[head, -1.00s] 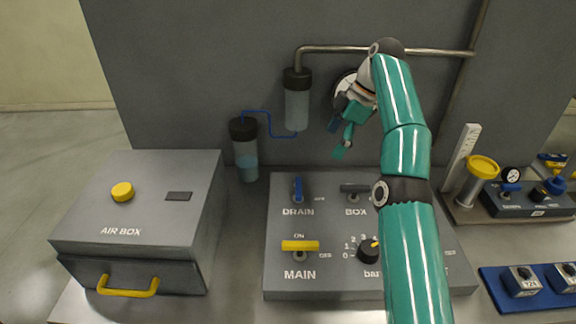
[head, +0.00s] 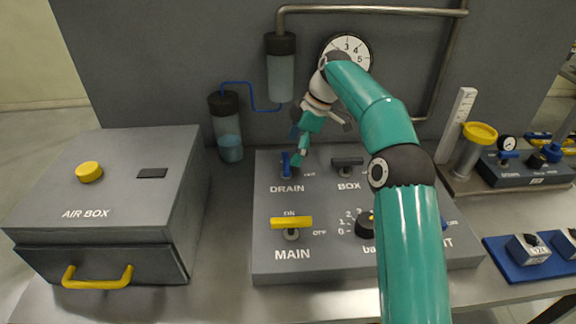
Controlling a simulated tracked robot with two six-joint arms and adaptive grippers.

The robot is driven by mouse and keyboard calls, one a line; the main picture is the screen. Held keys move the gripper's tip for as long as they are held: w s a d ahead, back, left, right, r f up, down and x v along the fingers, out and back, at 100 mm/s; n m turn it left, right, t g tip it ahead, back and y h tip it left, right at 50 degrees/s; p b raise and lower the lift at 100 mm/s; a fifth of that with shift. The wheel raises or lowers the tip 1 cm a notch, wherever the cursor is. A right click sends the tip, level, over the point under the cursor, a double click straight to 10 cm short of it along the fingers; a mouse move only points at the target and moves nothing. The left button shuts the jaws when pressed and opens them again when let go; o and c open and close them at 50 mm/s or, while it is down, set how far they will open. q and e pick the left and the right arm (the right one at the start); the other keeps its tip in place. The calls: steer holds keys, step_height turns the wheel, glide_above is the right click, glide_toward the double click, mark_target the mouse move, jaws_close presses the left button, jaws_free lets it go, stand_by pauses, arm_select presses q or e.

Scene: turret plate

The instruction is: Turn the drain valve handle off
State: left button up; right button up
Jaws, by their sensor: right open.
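The blue drain valve handle (head: 286,164) stands above the DRAIN label at the back left of the grey panel (head: 330,262). It points away from me, along the panel's depth. My right gripper (head: 298,150) is open and empty. It hangs just above and behind the drain handle, slightly to its right, with its fingers pointing down. I cannot tell whether a finger touches the handle. My left gripper is not in the picture.
The dark BOX handle (head: 347,163) is close to the right. The yellow MAIN handle (head: 291,223) and a black knob (head: 366,223) are nearer me. A clear bottle (head: 229,132) stands behind left. The air box (head: 115,200) is at left.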

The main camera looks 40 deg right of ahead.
mark_target(287, 161)
steer(key=shift+x, duration=1.5)
steer(key=shift+a, duration=0.1)
steer(key=c, duration=0.9)
